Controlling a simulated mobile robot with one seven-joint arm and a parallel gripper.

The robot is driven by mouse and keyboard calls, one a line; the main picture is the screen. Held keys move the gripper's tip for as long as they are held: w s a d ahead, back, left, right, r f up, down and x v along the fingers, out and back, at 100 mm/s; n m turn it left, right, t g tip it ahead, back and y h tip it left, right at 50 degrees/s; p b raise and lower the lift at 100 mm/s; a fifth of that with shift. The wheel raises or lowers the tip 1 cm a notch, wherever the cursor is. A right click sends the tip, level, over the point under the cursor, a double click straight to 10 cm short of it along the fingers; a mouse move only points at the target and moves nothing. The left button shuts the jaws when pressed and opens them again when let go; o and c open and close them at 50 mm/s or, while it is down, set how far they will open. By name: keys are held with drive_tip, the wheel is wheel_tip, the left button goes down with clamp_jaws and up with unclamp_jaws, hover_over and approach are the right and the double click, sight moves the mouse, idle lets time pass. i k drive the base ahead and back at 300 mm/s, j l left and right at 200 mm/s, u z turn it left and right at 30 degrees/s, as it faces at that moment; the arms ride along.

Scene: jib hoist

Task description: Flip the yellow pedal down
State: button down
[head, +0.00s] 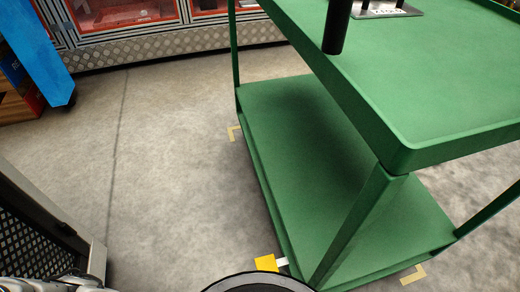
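The yellow pedal (266,263) is a small flat yellow piece low down at the near left corner of the green cart (330,250). A small white piece (282,261) sits between it and the cart's lower edge. Its tilt is hard to judge from above, so I cannot tell whether it is up or down. A dark round rim at the bottom edge is just below the pedal and may hide part of what is under it. My gripper is not in view.
The cart has a raised upper tray (440,90) and corner posts. Tan tape corners (413,274) mark the floor. A dark mesh-sided frame (30,240) is at lower left. Floor left of the cart is clear.

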sight(268, 263)
drive_tip(key=k+l+u, duration=0.25)
drive_tip(key=k+l, duration=0.25)
drive_tip(key=k+l+u, duration=0.25)
drive_tip(key=k+l, duration=0.15)
drive_tip(key=k, duration=0.15)
drive_tip(key=i+j, duration=0.1)
drive_tip(key=i, duration=0.5)
